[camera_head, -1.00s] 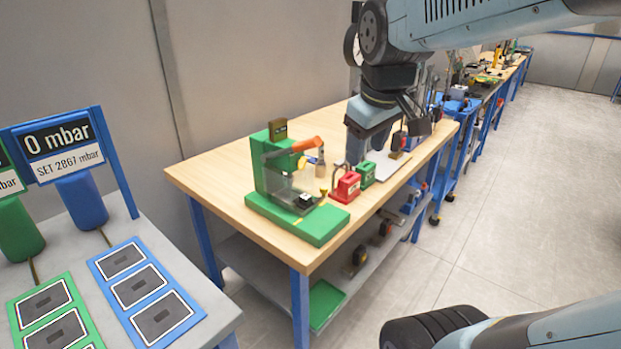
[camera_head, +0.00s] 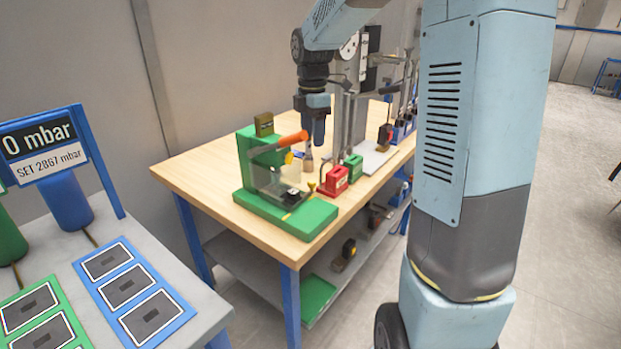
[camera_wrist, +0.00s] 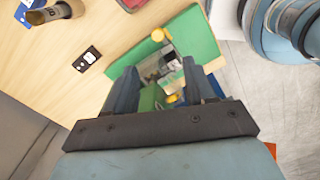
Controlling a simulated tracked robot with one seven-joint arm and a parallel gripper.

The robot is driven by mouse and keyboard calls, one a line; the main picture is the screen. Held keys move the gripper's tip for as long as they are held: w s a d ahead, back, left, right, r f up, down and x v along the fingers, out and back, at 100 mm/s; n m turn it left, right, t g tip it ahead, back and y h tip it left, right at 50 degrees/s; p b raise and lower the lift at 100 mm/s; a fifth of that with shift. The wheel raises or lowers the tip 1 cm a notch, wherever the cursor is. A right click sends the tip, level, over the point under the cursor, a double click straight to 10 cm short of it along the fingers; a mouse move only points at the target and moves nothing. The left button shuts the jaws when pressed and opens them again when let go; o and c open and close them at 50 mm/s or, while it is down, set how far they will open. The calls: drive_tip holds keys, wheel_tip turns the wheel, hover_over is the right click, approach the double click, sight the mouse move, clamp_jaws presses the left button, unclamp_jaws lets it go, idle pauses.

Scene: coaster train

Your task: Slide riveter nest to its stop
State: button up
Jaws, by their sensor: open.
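The riveter stands on the wooden bench in the head view, with a green base (camera_head: 310,218), a green upright and an orange lever handle (camera_head: 292,138). Its nest (camera_head: 291,197) is a small dark and silver block low on the base, behind a clear guard; it also shows in the wrist view (camera_wrist: 158,68). A yellow knob (camera_head: 312,186) is beside it and shows in the wrist view too (camera_wrist: 158,35). My gripper (camera_head: 317,143) points down above the bench, right of the lever, apart from the nest. In the wrist view its open, empty fingers (camera_wrist: 158,72) frame the nest from above.
A red box (camera_head: 335,181) and a green box (camera_head: 353,167) stand just right of the riveter. Bare wood (camera_head: 195,172) lies left of the riveter.

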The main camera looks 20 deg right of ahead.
sight(312, 181)
drive_tip(key=f, duration=1.4)
drive_tip(key=shift+w+f, duration=0.1)
drive_tip(key=shift+w, duration=0.15)
drive_tip(key=shift+c, duration=0.5)
clamp_jaws()
